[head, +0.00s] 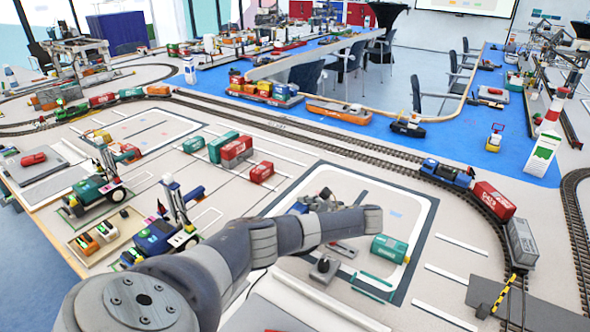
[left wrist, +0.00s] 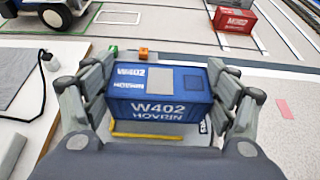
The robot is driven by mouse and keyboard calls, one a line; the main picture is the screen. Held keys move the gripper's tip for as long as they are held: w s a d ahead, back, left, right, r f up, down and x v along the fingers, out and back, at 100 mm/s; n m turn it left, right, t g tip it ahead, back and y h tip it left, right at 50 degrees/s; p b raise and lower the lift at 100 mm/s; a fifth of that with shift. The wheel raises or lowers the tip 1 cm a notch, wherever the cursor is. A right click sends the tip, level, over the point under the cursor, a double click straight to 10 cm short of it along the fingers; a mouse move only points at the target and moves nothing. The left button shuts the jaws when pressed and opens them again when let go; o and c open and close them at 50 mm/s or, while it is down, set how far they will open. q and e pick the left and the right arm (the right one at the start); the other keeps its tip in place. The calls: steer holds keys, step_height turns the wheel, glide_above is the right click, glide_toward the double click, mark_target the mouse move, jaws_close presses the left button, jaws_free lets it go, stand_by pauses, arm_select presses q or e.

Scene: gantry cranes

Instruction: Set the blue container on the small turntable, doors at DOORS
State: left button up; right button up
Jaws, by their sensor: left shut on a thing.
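The blue container (left wrist: 158,108), marked W402 HOVRIN, sits level between the fingers of my left gripper (left wrist: 158,95) in the left wrist view. The fingers press on its two short ends. A pale plate with a yellow strip (left wrist: 150,135) shows under its near side, partly hidden; this may be the small turntable. Part of a white-on-dark label shows by the container's lower right corner, too cut off to read. I cannot tell whether the container touches the plate. In the head view my left gripper (head: 318,203) is mostly hidden behind my arm. My right gripper is not in view.
A green container (head: 389,249) lies right of my gripper. Red and green containers (head: 236,150) stand beyond it. A blue reach stacker (head: 160,235) stands left of my arm. A black knob (head: 323,265) sits on a plate in front. Tracks with a train (head: 446,173) curve at right.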

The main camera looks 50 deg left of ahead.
arm_select(q)
steer(key=shift+d+f, duration=0.1)
steer(key=shift+f, duration=1.35)
steer(key=o, duration=1.1)
steer(key=shift+f, duration=0.15)
